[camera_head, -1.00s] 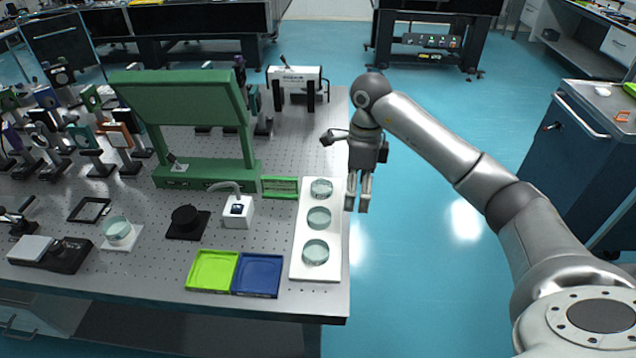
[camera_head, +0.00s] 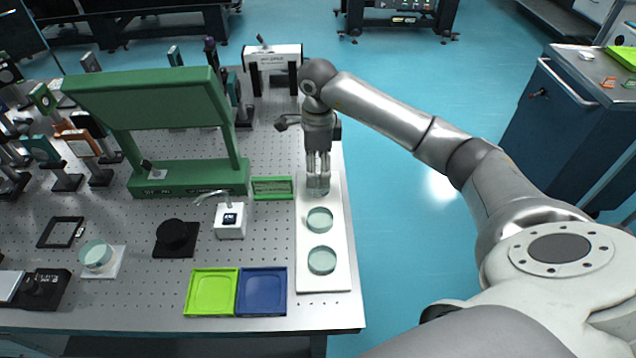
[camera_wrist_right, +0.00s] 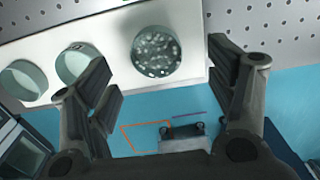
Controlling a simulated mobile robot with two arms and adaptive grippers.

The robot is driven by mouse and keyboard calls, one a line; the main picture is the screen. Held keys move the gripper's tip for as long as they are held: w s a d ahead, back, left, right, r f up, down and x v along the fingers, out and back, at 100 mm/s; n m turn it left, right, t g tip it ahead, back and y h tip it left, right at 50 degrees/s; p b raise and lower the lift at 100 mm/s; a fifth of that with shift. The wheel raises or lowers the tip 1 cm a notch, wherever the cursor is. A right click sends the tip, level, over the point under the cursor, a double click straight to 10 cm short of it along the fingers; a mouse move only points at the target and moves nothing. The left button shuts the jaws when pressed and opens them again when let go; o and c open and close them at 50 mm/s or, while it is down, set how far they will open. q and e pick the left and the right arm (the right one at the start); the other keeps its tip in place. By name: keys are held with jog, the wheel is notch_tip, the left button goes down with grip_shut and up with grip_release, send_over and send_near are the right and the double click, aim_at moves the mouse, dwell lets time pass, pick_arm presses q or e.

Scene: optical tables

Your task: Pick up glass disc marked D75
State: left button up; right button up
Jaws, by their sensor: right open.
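Three glass discs stand in a row on a white board at the table's right edge. In the head view the far disc (camera_head: 318,187) is partly hidden by my right gripper (camera_head: 318,172); the middle disc (camera_head: 320,220) and near disc (camera_head: 322,260) are clear. In the right wrist view the open right gripper (camera_wrist_right: 165,90) has the far disc (camera_wrist_right: 157,52) between and beyond its fingers, apart from them. The other two discs (camera_wrist_right: 78,64) lie to the left there. No D75 mark is readable. My left gripper is not in view.
A green frame (camera_head: 150,105) stands left of my right arm, with a small green holder (camera_head: 272,188) beside the white board (camera_head: 323,283). Green (camera_head: 212,292) and blue (camera_head: 262,292) trays lie front left. Another disc (camera_head: 97,255) sits farther left.

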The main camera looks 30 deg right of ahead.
aim_at(318, 182)
jog(key=f, duration=0.1)
jog(key=f+p, duration=0.1)
jog(key=f, duration=0.2)
jog(key=shift+s+a+f+p, duration=0.1)
jog(key=shift+s+f+p, duration=0.05)
jog(key=shift+s+p, duration=0.15)
jog(key=shift+f, duration=0.25)
jog(key=shift+w+f, duration=0.1)
jog(key=c, duration=1.1)
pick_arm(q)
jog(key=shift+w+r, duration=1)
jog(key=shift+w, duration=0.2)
pick_arm(e)
jog(key=shift+c, duration=0.5)
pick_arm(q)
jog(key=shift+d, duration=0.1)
